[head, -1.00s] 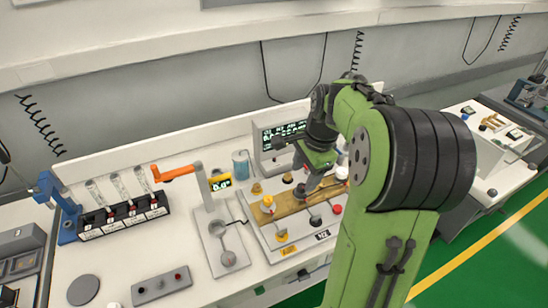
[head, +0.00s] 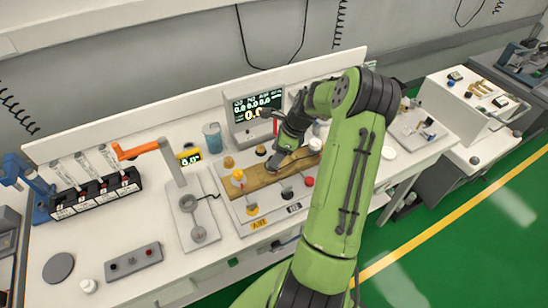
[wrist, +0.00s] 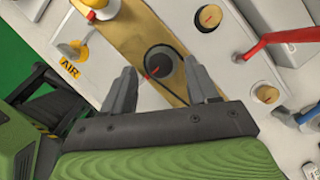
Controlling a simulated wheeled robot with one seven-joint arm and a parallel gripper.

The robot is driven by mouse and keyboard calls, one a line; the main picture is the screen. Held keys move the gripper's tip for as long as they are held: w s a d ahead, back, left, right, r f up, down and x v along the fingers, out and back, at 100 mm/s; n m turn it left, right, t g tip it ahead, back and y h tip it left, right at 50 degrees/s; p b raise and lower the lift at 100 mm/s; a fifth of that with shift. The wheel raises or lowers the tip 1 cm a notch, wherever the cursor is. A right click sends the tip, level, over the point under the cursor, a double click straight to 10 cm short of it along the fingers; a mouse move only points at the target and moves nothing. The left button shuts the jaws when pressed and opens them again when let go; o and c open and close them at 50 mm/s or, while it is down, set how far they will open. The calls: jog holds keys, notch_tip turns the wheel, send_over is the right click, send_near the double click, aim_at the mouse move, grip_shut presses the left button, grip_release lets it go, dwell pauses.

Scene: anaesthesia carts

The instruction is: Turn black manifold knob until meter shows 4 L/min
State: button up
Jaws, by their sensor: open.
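The black manifold knob (wrist: 158,62), round with a red pointer mark, sits on the brass-coloured manifold bar (wrist: 118,30) in the wrist view. My gripper (wrist: 160,68) is open, with one finger on each side of the knob; I cannot tell whether they touch it. In the head view my gripper (head: 277,160) is over the manifold bar (head: 260,188) and hides the knob.
A yellow valve (head: 238,176) and a red knob (head: 309,181) stand near the bar. In the wrist view, orange-topped knobs (wrist: 208,17) and a red lever (wrist: 280,40) lie beside it. An orange-armed stand (head: 138,149) is to the left.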

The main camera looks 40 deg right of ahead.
jog(key=shift+x, duration=1.25)
jog(key=shift+r, duration=0.1)
jog(key=c, duration=1)
jog(key=shift+c, duration=0.2)
